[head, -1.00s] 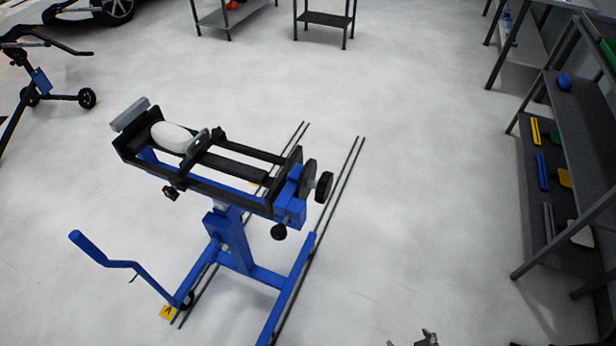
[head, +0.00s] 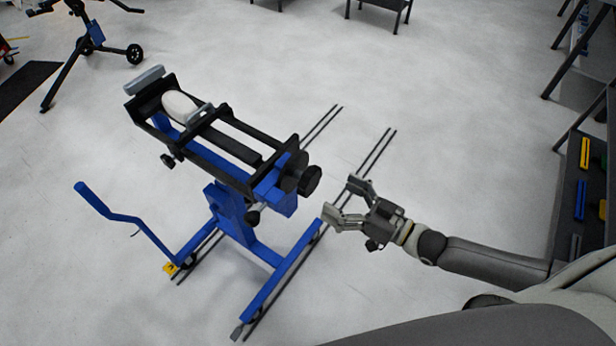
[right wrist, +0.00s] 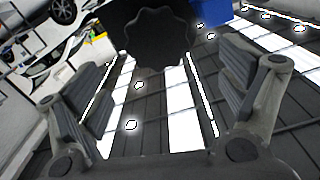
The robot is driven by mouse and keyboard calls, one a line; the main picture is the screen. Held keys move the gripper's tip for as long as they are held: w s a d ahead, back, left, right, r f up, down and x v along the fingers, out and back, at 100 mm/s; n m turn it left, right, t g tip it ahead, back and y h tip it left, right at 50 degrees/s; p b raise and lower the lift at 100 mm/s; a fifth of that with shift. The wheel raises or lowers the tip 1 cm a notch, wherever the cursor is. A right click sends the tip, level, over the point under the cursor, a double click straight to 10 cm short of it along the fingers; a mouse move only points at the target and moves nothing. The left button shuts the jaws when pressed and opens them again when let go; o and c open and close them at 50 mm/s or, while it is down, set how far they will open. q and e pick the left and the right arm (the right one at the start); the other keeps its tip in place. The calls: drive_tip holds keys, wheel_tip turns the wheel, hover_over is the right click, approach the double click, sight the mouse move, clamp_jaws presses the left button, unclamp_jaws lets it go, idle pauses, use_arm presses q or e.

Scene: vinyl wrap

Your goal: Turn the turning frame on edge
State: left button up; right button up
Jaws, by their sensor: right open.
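The turning frame (head: 222,165) is a long black frame on a blue stand (head: 232,212), in the middle left of the head view. A white rounded part (head: 180,107) is held in its far left end. A black knob (head: 309,180) sits at its right end. My right gripper (head: 340,201) is open and empty, a little right of and below that knob, apart from it. In the right wrist view the dark scalloped knob (right wrist: 160,35) shows ahead, between and beyond the open fingers (right wrist: 168,100). My left gripper is not in view.
A blue crank handle (head: 100,203) sticks up at the stand's left. Dark rails (head: 372,154) run along the floor under the stand. A shelf with coloured tools (head: 582,180) stands at the right. Another blue-black stand (head: 85,45) is at the upper left. Floor between is clear.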

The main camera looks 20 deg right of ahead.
sight(314, 182)
drive_tip(key=p+x, duration=0.1)
drive_tip(key=x, duration=0.6)
drive_tip(key=shift+w+a, duration=0.15)
drive_tip(key=shift+w, duration=0.2)
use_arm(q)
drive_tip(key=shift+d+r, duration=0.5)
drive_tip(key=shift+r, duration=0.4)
use_arm(e)
drive_tip(key=shift+w+a, duration=0.15)
drive_tip(key=shift+w, duration=0.15)
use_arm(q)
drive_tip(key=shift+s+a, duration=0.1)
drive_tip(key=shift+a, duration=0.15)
use_arm(e)
drive_tip(key=c, duration=1.5)
